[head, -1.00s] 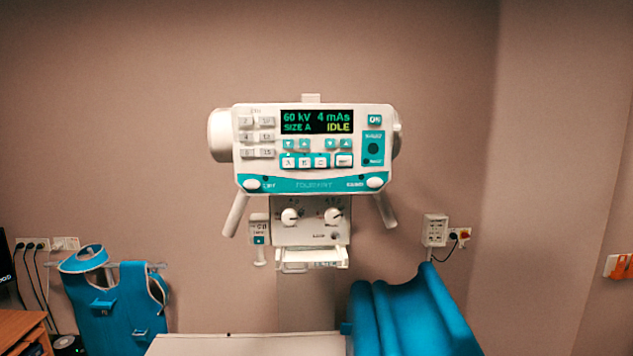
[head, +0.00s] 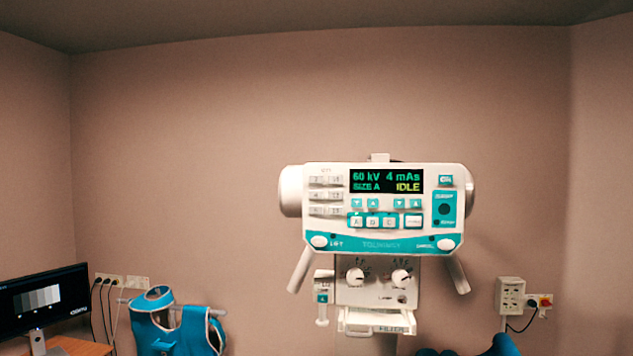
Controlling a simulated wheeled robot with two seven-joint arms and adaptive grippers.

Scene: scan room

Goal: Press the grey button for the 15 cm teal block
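The white and teal control panel (head: 385,233) of the tube head hangs in the right half of the head view. Its screen (head: 386,181) reads 60 kV, 4 mAs, SIZE A, IDLE. A block of small grey buttons (head: 316,196) in two columns sits left of the screen. The bottom right grey button (head: 335,210) appears to be the one for 15; its label is small and blurred now. Neither of my grippers is in view, and nothing covers the panel.
Two knobs (head: 401,279) and a white tray (head: 378,322) are below the panel. A handset (head: 322,298) hangs beside them. A monitor (head: 44,302) and a teal apron (head: 177,325) are at lower left. A wall socket box (head: 509,296) is at right.

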